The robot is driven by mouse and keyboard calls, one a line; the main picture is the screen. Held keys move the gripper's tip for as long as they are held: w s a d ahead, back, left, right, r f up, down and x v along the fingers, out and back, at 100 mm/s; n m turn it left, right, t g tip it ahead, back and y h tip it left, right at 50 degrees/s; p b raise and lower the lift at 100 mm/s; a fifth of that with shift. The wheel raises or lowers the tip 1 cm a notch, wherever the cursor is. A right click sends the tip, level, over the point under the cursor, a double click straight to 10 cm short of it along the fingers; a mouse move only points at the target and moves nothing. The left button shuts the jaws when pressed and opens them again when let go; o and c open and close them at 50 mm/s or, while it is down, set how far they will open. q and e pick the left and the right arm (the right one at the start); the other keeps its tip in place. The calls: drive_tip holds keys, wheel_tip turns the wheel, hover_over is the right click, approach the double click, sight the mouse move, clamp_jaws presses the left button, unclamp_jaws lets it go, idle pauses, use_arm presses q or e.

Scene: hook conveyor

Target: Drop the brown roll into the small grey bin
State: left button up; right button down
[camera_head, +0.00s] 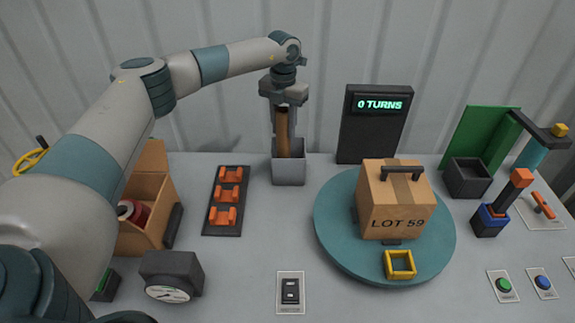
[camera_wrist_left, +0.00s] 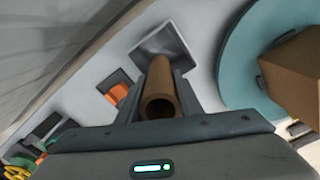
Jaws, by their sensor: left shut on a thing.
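The brown roll (camera_head: 284,130) is upright between the fingers of my left gripper (camera_head: 283,105), which is shut on it. In the left wrist view the roll (camera_wrist_left: 160,90) shows its hollow open end toward the camera. The small grey bin (camera_head: 289,171) stands on the table below the gripper near the back wall. The roll's lower end is at the bin's mouth, in front of its back wall; how deep it reaches is partly hidden. The bin (camera_wrist_left: 172,42) also shows beyond the roll in the left wrist view. My right gripper is in neither view.
A teal turntable (camera_head: 335,235) carries a cardboard box (camera_head: 395,215) right of the bin. A black rack (camera_head: 227,201) with orange pieces lies to the left. A dark display (camera_head: 372,130) stands behind. A dark bin (camera_head: 466,178) is at right. Clear table lies in front of the grey bin.

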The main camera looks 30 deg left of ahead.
sight(284, 139)
use_arm(q)
drive_tip(key=shift+f+b, duration=1)
drive_tip(key=shift+f, duration=1.3)
drive_tip(key=o, duration=1.1)
drive_tip(key=shift+r+b, duration=0.4)
drive_tip(key=shift+r, duration=0.4)
wheel_tip(284, 139, up, 15)
drive_tip(key=b, duration=0.4)
drive_tip(key=shift+f+b, duration=0.2)
drive_tip(key=shift+b, duration=0.15)
drive_tip(key=shift+r, duration=0.6)
